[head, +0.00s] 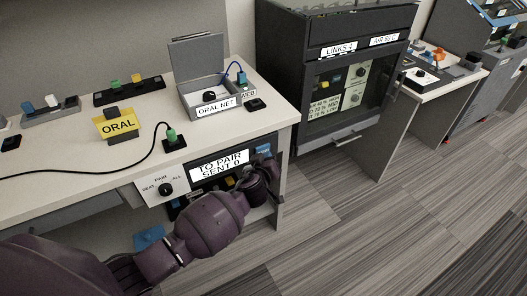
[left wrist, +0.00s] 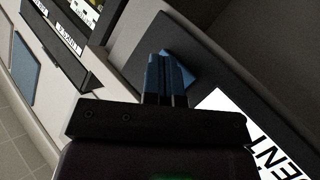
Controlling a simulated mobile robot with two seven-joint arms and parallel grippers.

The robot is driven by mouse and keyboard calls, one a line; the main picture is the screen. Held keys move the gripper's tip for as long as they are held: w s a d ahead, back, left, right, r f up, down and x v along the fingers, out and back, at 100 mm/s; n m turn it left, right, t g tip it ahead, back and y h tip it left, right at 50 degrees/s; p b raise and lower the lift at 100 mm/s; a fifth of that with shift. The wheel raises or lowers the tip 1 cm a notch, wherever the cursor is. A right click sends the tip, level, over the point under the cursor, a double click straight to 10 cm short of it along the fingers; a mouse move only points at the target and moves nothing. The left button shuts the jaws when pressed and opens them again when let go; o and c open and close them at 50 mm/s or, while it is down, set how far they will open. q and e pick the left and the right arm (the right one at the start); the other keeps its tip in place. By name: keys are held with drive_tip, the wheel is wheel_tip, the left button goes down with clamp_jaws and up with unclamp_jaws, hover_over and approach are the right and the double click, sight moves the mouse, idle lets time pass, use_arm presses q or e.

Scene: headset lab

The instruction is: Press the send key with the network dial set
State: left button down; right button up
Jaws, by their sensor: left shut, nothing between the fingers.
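The network dial (head: 166,189) is a black knob on a white panel marked SEAT, PAIR and ALL. The display (head: 220,164) beside it reads "TO PAIR SENT 0". A blue key (head: 263,149), which looks like the send key, sits right of the display. My left gripper (head: 266,166) is shut and empty at the key, partly covering that end of the panel. In the left wrist view my shut fingers (left wrist: 166,78) point at a blue square surface (left wrist: 181,62); I cannot tell whether they touch it. My right gripper is not in view.
Above the panel, the desk holds a yellow ORAL sign (head: 117,123), a green-topped plug (head: 172,139) with a black cable and an open grey ORAL NET box (head: 214,103). A dark cabinet (head: 335,80) stands to the right. Striped floor (head: 390,210) is clear in front.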

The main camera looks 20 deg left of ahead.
use_arm(q)
drive_tip(key=shift+w+a, duration=0.3)
drive_tip(key=shift+a, duration=0.05)
idle(0.9)
drive_tip(key=shift+s+d, duration=0.55)
drive_tip(key=shift+d, duration=0.1)
drive_tip(key=shift+s+d, duration=0.8)
drive_tip(key=shift+d, duration=0.2)
drive_tip(key=shift+s+d, duration=0.75)
drive_tip(key=shift+d, duration=0.25)
